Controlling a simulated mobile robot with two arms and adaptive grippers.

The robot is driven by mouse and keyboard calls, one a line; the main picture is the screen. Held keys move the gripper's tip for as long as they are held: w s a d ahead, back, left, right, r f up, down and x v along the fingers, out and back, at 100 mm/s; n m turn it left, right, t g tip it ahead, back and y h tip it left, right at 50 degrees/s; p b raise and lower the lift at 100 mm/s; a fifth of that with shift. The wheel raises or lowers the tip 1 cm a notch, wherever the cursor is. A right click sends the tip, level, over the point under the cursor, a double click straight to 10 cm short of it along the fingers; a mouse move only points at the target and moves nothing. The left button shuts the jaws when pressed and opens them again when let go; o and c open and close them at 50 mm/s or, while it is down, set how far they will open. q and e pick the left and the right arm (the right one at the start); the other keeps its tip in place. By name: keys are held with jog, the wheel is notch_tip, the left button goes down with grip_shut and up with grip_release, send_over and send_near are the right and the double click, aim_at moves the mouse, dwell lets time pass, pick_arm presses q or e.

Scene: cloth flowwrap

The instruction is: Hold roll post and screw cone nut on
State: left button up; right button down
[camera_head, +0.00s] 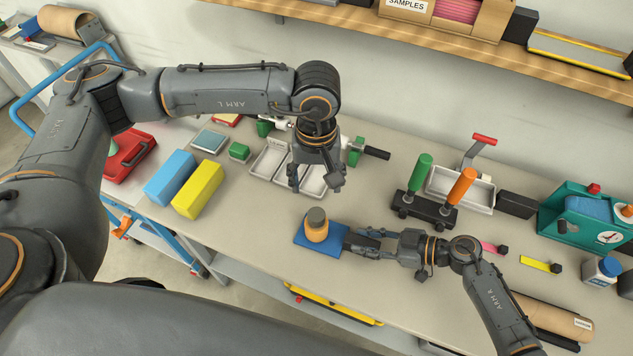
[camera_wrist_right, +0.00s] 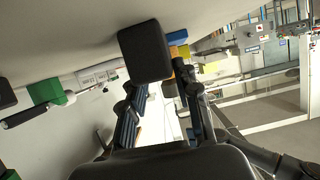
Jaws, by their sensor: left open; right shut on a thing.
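An upright orange cylinder, which looks like the roll post (camera_head: 316,232), stands on a blue plate (camera_head: 310,244) near the table's front edge. A dark grey round piece, perhaps the cone nut (camera_head: 317,214), sits on its top; its threads cannot be seen. My right gripper (camera_head: 350,241) reaches in from the right, low beside the post, and is shut, seemingly on it; the contact is unclear. My left gripper (camera_head: 316,186) is open, pointing down behind and above the post, over white trays.
White trays (camera_head: 270,159) and a green clamp with a black handle (camera_head: 377,153) lie behind. Blue (camera_head: 170,177) and yellow blocks (camera_head: 198,189) stand left. A black holder (camera_head: 425,209) with green and orange handles stands right. The table left of the blue plate is clear.

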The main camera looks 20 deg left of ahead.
jog(key=c, duration=0.9)
grip_release()
jog(key=shift+d, duration=0.1)
jog(key=v, duration=1.2)
